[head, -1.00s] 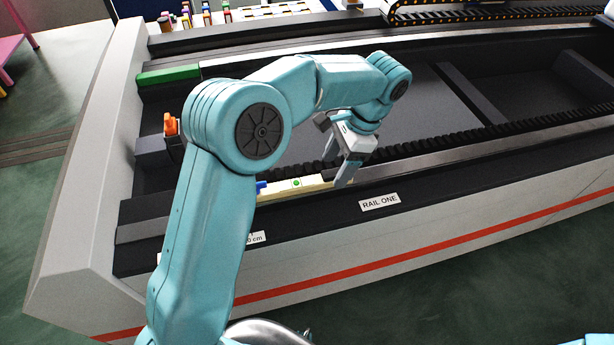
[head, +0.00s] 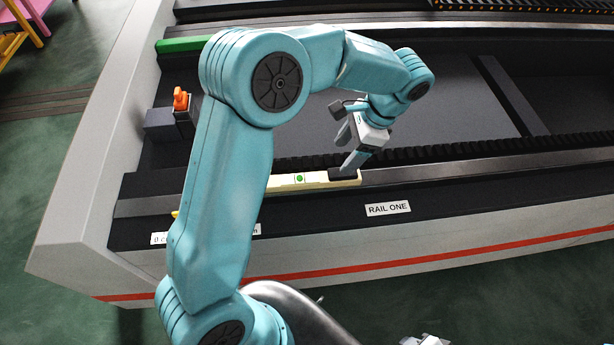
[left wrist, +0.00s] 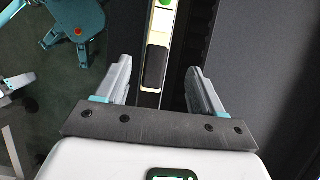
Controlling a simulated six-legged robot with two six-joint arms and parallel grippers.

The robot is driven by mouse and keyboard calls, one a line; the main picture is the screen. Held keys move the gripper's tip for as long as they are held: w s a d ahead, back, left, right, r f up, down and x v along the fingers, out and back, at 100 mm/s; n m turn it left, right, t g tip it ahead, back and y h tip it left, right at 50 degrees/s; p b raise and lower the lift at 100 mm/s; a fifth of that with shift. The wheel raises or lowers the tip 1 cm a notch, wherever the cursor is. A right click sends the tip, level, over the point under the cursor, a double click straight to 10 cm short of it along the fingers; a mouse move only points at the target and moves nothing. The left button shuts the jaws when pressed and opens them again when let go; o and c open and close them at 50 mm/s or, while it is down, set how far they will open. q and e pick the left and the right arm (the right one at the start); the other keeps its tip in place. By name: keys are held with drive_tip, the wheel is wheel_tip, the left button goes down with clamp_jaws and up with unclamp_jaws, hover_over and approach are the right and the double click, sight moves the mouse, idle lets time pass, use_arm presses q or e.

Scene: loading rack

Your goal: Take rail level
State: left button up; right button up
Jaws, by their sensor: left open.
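The rail level is a long cream bar with a green vial (head: 299,179) and a black patch near its right end. It lies along the front rail, and my arm hides its left part. It also shows in the left wrist view (left wrist: 160,38), running between my fingers. My left gripper (head: 350,152) is open above the level's right end. In the left wrist view its two fingers (left wrist: 160,75) are on either side of the bar near the black patch, with gaps. A white piece at the bottom edge may be my right gripper (head: 425,340); its fingers are not visible.
A "RAIL ONE" label (head: 388,209) is on the front ledge. An orange-topped part (head: 181,99) stands at left, and a green bar (head: 184,45) lies at the back left. A black toothed strip (head: 450,151) runs behind the rail. The grey bed beyond is open.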

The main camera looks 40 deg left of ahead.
sight(332, 173)
use_arm(q)
drive_tip(key=x, duration=0.3)
drive_tip(key=shift+w+d+f, duration=0.2)
drive_tip(key=shift+d, duration=0.05)
drive_tip(key=x, duration=0.2)
drive_tip(key=p+x, duration=0.1)
drive_tip(key=x, duration=0.1)
drive_tip(key=shift+s+a+f, duration=0.15)
drive_tip(key=shift+s, duration=0.25)
drive_tip(key=shift+w+f, duration=0.1)
drive_tip(key=shift+f, duration=0.35)
drive_tip(key=shift+c, duration=0.6)
clamp_jaws()
drive_tip(key=shift+r, duration=0.15)
